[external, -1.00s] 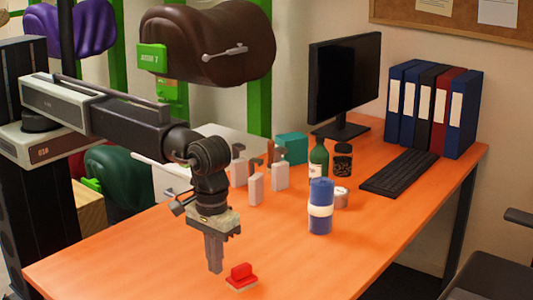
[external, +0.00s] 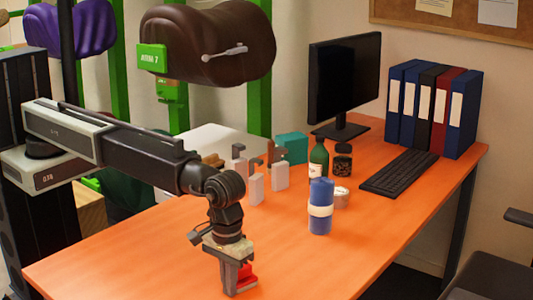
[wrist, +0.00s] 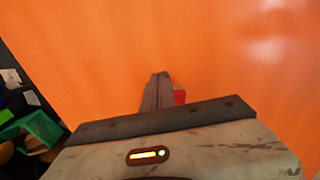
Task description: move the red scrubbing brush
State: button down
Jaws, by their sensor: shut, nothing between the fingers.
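The red scrubbing brush (external: 246,275) lies on the orange table near its front edge, partly hidden behind my gripper in the external view. My gripper (external: 232,292) points down right beside it, on its left, with the fingers together and low by the table top. I cannot tell whether the fingers touch the brush. In the wrist view the shut fingers (wrist: 158,82) stand over bare orange table, and a small red part of the brush (wrist: 180,97) shows just to their right. The rest of the brush is hidden by the gripper body.
A blue roll (external: 320,208) stands behind the brush to the right, next to a small tin (external: 341,198). A green bottle (external: 318,160), dark jar (external: 342,162) and several pale blocks (external: 279,177) stand farther back. The table's right front is clear.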

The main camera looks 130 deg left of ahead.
aim_at(284, 260)
jog(key=a, duration=2)
jog(key=shift+a, duration=0.25)
